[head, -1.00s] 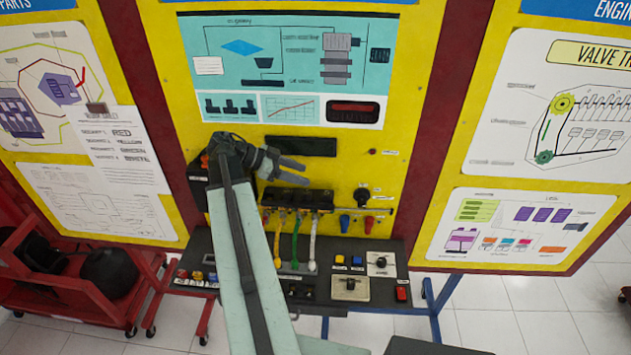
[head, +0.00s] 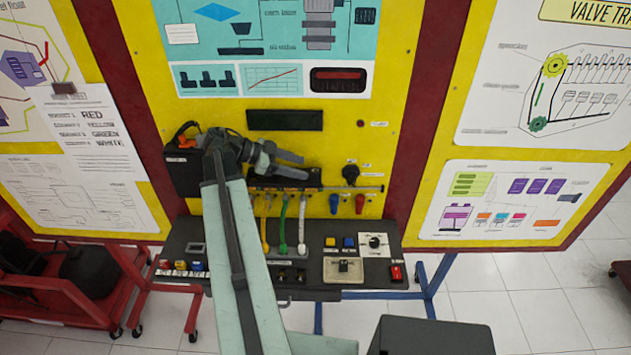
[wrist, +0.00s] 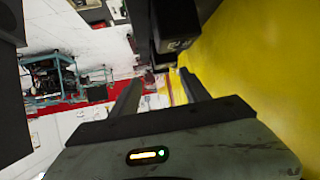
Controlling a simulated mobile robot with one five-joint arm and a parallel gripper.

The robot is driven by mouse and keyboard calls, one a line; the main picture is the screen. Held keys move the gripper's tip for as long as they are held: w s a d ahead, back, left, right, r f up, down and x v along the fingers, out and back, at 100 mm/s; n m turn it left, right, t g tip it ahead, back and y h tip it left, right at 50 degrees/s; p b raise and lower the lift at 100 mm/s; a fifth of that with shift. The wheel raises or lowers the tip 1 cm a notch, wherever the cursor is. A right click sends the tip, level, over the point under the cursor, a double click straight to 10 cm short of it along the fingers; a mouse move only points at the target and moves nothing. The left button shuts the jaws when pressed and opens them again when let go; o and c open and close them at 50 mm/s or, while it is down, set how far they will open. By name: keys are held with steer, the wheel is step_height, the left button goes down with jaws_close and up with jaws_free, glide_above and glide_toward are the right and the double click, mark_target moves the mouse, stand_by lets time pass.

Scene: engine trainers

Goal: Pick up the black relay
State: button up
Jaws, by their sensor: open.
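I cannot tell for sure which part is the black relay. A black block (head: 270,183) with coloured leads hanging below sits on the yellow panel in the head view, partly hidden by my gripper (head: 304,166). The gripper points right across the panel, just in front of the block's top, with its two fingers apart and empty. In the wrist view a dark block (wrist: 176,25) is beyond and above the fingers, close to the yellow panel. My gripper (wrist: 160,92) also shows open there, with nothing between its fingers.
A black box (head: 184,172) with an orange lead is left of my wrist. A black knob (head: 350,174), blue and red connectors (head: 347,204) are right of the gripper. Below, a dark bench (head: 385,268) carries switches and buttons. A red cart (head: 75,290) stands at left.

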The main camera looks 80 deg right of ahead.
mark_target(313, 170)
steer(key=b+x, duration=0.3)
steer(key=x, duration=0.2)
steer(key=shift+s+f, duration=0.1)
steer(key=shift+f, duration=0.15)
steer(key=shift+s+d+f, duration=0.1)
steer(key=shift+s, duration=0.25)
jaws_close()
steer(key=shift+r, duration=0.25)
